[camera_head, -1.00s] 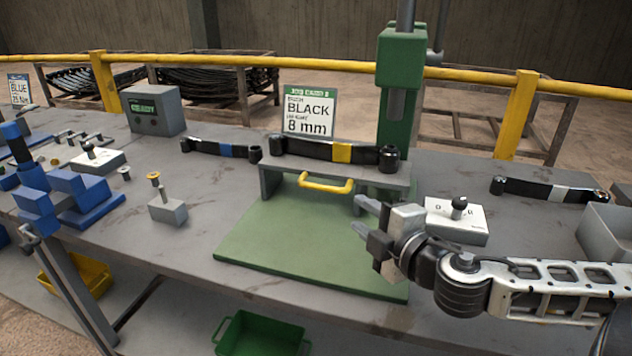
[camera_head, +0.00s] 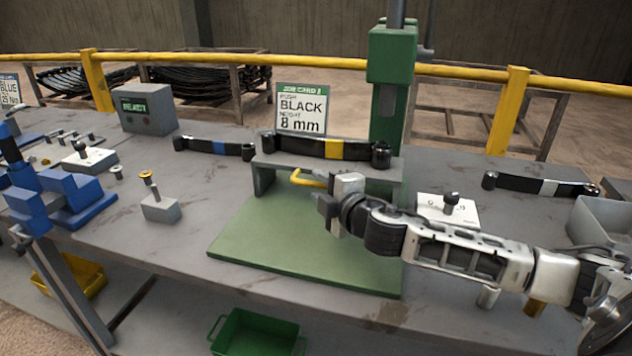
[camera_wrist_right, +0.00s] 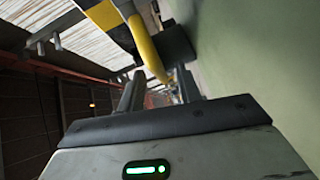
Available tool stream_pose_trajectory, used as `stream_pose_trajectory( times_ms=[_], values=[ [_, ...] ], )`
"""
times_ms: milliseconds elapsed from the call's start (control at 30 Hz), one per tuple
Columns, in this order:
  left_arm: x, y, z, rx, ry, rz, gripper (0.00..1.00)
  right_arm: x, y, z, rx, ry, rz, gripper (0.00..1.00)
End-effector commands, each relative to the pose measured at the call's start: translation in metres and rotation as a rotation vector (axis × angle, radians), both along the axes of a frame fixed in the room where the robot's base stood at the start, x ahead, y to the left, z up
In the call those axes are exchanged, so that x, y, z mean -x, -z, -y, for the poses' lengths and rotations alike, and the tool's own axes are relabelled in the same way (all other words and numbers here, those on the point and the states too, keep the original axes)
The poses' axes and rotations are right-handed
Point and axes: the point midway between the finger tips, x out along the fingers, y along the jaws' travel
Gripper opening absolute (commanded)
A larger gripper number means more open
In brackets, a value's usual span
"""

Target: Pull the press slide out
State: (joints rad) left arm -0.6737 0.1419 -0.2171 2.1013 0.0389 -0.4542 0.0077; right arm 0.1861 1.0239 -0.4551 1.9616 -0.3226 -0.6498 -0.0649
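The press slide (camera_head: 263,178) is a grey raised plate with a yellow handle (camera_head: 300,178) on its front. A black leaf spring with a yellow band (camera_head: 332,149) lies on it, under the green press column (camera_head: 390,100). My right gripper (camera_wrist_right: 160,85) is at the handle's right end; its hand hides part of the handle in the head view. In the right wrist view the fingers are apart, and the yellow handle (camera_wrist_right: 147,50) shows just ahead, between their tips. I cannot tell whether they touch it. My left gripper is not in view.
A green base plate (camera_head: 250,245) lies bare in front of the slide. A blue vise (camera_head: 60,200) and a gauge block (camera_head: 160,208) are left.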

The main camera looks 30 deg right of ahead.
Motion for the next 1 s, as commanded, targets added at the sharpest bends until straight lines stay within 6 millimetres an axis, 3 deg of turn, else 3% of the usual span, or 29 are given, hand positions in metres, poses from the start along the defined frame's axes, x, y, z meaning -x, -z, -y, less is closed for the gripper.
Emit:
stream_pose_trajectory(
  times_ms=[200, 533, 667, 1000],
  values=[
    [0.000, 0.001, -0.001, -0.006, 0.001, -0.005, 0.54, -0.021, 0.003, 0.001, -0.001, 0.000, 0.001, 0.34],
    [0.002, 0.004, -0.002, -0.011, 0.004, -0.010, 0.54, -0.024, 0.004, 0.002, 0.001, 0.001, -0.001, 0.34],
    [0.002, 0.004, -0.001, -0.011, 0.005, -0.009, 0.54, -0.024, 0.004, 0.002, 0.000, 0.001, 0.000, 0.00],
    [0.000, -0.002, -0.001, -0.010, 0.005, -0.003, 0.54, -0.020, 0.004, -0.006, -0.002, -0.001, -0.003, 0.00]
  ],
)
